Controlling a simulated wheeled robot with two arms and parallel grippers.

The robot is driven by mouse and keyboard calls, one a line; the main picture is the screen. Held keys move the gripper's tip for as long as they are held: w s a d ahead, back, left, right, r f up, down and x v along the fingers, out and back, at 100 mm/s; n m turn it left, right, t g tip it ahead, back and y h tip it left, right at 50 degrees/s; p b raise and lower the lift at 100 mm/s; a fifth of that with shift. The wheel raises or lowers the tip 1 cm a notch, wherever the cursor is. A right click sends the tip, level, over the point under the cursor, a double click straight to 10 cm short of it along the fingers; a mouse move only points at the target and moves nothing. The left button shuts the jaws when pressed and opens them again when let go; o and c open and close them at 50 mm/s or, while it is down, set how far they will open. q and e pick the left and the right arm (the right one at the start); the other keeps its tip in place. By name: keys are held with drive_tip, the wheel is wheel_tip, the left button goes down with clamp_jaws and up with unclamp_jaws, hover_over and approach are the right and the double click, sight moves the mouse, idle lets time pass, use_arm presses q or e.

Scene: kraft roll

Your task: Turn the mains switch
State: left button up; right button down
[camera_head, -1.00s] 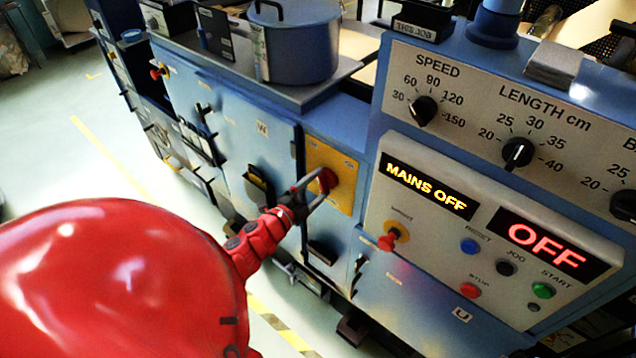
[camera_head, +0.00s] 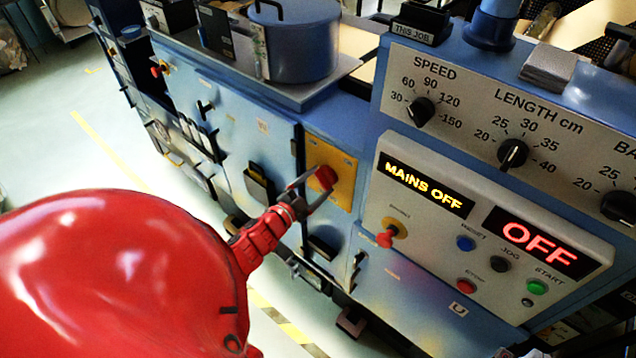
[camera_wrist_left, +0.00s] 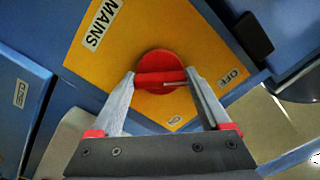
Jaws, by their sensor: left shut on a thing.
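The mains switch is a red round knob (camera_head: 326,177) on a yellow plate (camera_head: 344,165) on the blue machine's front. In the left wrist view the red knob (camera_wrist_left: 160,75) has a raised bar across it, and the yellow plate (camera_wrist_left: 98,60) reads MAINS, OFF and, in small print, probably ON. My left gripper (camera_head: 320,186) is shut on the knob's bar; its two fingers (camera_wrist_left: 162,85) stand on either side of it. The bar lies nearly level across the wrist picture. A display (camera_head: 426,186) beside the plate reads MAINS OFF. My right gripper is not in view.
Right of the plate is a control panel with a red OFF display (camera_head: 538,240), a red knob (camera_head: 386,238) and several push buttons. Dials sit above. A blue pot (camera_head: 297,45) stands on top of the machine. Open floor (camera_head: 50,130) lies at left.

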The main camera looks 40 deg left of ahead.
use_arm(q)
drive_tip(key=shift+f, duration=0.15)
drive_tip(key=o, duration=1.2)
drive_tip(key=shift+s, duration=0.1)
drive_tip(key=s, duration=0.5)
drive_tip(key=s+a+b, duration=0.1)
drive_tip(key=s, duration=1.1)
drive_tip(key=shift+s+a+b, duration=0.15)
drive_tip(key=shift+a+b, duration=0.05)
drive_tip(key=shift+b, duration=0.1)
